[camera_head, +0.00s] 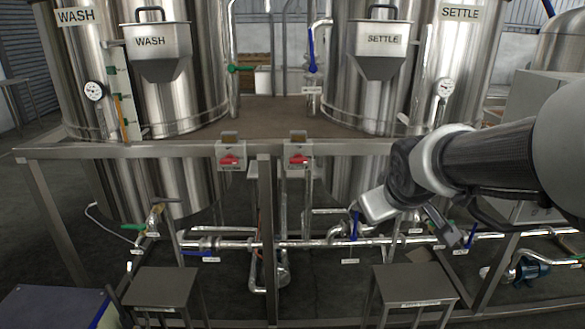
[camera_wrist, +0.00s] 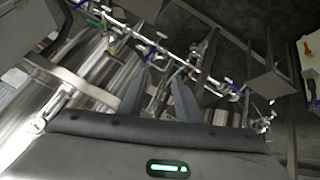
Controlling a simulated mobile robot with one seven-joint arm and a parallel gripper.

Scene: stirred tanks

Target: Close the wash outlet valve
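The wash tank (camera_head: 165,85), a steel vessel labelled WASH, stands at the left in the head view. Below it, a valve with a blue lever (camera_head: 198,253) sits on the low horizontal pipe. This lever lies roughly along the pipe; its small tag is unreadable, so I cannot confirm it is the wash outlet valve. A green-handled tap (camera_head: 133,227) is further left. My gripper (camera_head: 410,222) is in front of the settle tank's lower pipework, right of the blue lever and apart from it. In the wrist view, its two fingers (camera_wrist: 163,80) are apart with nothing held.
The settle tank (camera_head: 370,85) stands right of the wash tank. An upright blue lever (camera_head: 354,224) is close to my gripper. A steel rail (camera_head: 130,150) with red-switched boxes (camera_head: 231,160) crosses in front. Two low stands (camera_head: 162,286) (camera_head: 415,283) flank the central post (camera_head: 267,230).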

